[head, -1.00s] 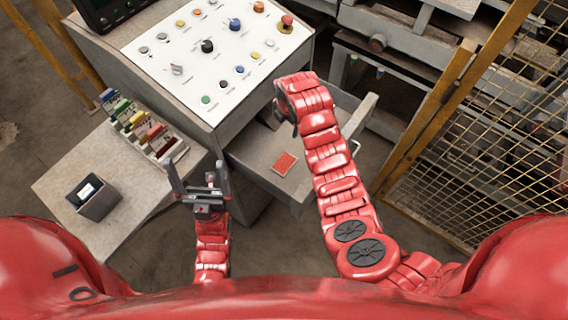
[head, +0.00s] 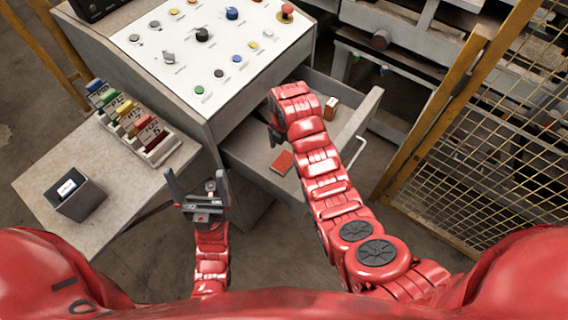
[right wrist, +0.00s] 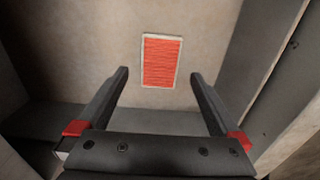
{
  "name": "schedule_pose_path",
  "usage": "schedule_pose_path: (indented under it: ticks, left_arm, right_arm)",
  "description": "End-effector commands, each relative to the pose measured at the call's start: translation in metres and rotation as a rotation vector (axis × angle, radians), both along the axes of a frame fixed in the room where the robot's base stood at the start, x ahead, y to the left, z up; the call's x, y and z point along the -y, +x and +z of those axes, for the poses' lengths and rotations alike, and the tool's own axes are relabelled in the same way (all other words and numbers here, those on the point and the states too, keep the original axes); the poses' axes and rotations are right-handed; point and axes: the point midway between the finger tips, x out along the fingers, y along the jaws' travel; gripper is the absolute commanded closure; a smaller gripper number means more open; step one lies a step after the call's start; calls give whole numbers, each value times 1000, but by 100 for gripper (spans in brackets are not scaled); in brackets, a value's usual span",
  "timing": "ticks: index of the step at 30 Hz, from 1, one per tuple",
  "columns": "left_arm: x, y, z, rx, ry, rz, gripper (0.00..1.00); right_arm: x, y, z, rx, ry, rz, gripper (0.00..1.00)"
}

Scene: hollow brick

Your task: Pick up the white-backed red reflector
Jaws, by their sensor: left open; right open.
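The red reflector (head: 283,162) lies flat in the open drawer (head: 246,158) of the control cabinet. In the right wrist view the reflector (right wrist: 161,61) is a red ribbed rectangle with a thin pale border, face up on the drawer floor. My right gripper (right wrist: 160,84) is open and empty, with the reflector ahead, between the lines of its fingers and apart from them. In the head view my right gripper (head: 274,126) is partly hidden by its own arm, just above the reflector. My left gripper (head: 197,186) is open and empty, beside the side table.
The drawer's walls and front panel (head: 362,122) surround the reflector. A small brown box (head: 330,108) sits in the drawer's back right. The side table (head: 112,200) holds a rack of coloured items (head: 150,136) and a grey bin (head: 78,204). A yellow mesh fence (head: 500,130) stands at right.

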Motion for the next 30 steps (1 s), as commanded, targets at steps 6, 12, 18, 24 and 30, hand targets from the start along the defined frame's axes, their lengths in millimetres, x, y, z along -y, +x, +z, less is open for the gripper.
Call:
schedule_pose_path:
  ticks: [6, 12, 18, 24, 30]
  left_arm:
    - [0, 0, 17, 0, 0, 0, 0]
    - [0, 0, 29, 0, 0, 0, 0]
    - [0, 0, 33, 0, 0, 0, 0]
    - [0, 0, 33, 0, 0, 0, 0]
    - [0, 0, 33, 0, 0, 0, 0]
  right_arm:
    - [-1, -4, -12, -7, -3, 0, 0]
    - [-3, -4, -36, -3, -1, -1, 0]
    - [-2, -4, -50, -1, -1, 0, 0]
    - [-2, -4, -54, -1, -2, 0, 0]
    - [-2, -4, -54, -1, -1, 0, 14]
